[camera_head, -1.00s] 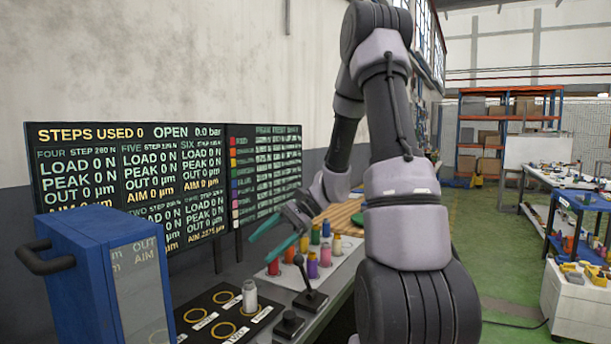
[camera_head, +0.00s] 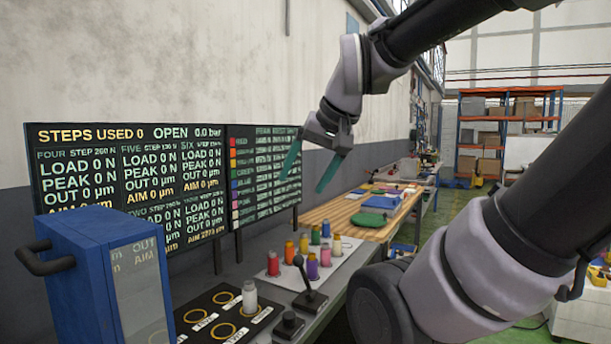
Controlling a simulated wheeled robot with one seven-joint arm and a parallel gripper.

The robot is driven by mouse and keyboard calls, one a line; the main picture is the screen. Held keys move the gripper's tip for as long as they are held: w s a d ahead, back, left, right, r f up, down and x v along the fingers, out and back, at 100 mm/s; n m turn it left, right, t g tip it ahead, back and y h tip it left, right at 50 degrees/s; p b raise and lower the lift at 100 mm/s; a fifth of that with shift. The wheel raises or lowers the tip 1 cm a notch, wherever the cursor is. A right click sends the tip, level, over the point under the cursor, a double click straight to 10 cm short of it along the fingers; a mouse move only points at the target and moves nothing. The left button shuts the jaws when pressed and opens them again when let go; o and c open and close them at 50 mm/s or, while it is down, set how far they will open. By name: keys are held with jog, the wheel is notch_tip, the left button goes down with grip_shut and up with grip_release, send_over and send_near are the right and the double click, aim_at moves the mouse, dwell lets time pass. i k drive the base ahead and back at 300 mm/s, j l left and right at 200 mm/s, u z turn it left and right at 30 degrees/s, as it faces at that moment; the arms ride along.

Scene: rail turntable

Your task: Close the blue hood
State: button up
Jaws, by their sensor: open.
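The blue hood (camera_head: 88,262) is a tall blue box at the lower left, with a clear window on its right side. A black bar handle (camera_head: 42,262) sticks out from its left side. Its lower part runs out of the picture, so I cannot tell what it covers. The screen reads "OPEN". My gripper (camera_head: 308,172) is open and empty, with its two green fingers pointing down. It is in the air in front of the screens, well to the right of the hood and above the bench.
Dark screens (camera_head: 130,185) stand behind the hood. Several coloured bottles (camera_head: 312,265) stand on a white sheet right of it. A white bottle (camera_head: 249,297) is on a ringed black panel (camera_head: 212,318). A black lever (camera_head: 308,292) rises from the bench. A wooden table (camera_head: 345,212) lies beyond.

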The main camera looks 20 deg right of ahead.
aim_at(74, 246)
jog(key=k+u, duration=0.1)
jog(key=u, duration=0.3)
jog(key=k+j+u, duration=0.1)
jog(key=u, duration=0.3)
jog(key=k+j+u, duration=0.1)
jog(key=u, duration=0.3)
